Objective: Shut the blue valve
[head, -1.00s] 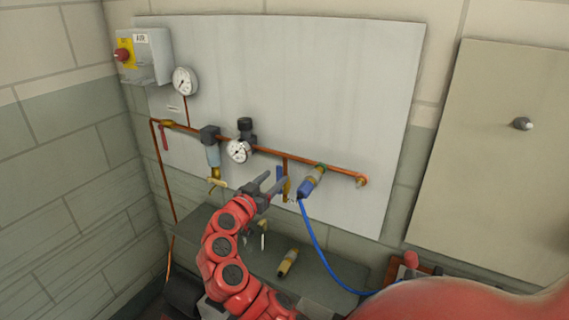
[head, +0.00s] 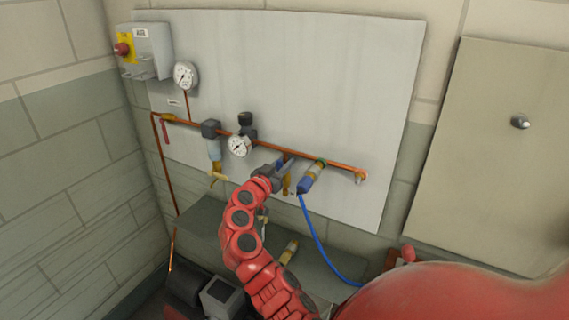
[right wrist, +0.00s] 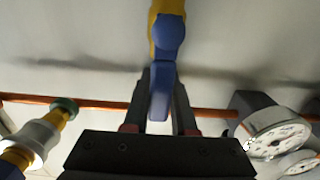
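The blue valve has a flat blue handle on a yellow-brass body (head: 287,184) under the copper pipe. In the right wrist view the blue handle (right wrist: 160,92) hangs down between the two dark fingers of my right gripper (right wrist: 161,85). The fingers lie close on both sides of it; whether they press on it I cannot tell. In the head view my right gripper (head: 279,170) is at the valve and hides part of the handle. My left gripper is not in view.
Right of the valve hangs a blue-and-brass coupling (head: 313,177) with a blue hose (head: 318,243). Left are a round gauge (head: 239,146) and a filter (head: 213,147). The copper pipe (head: 335,166) runs along the panel. A grey shelf (head: 205,215) lies below.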

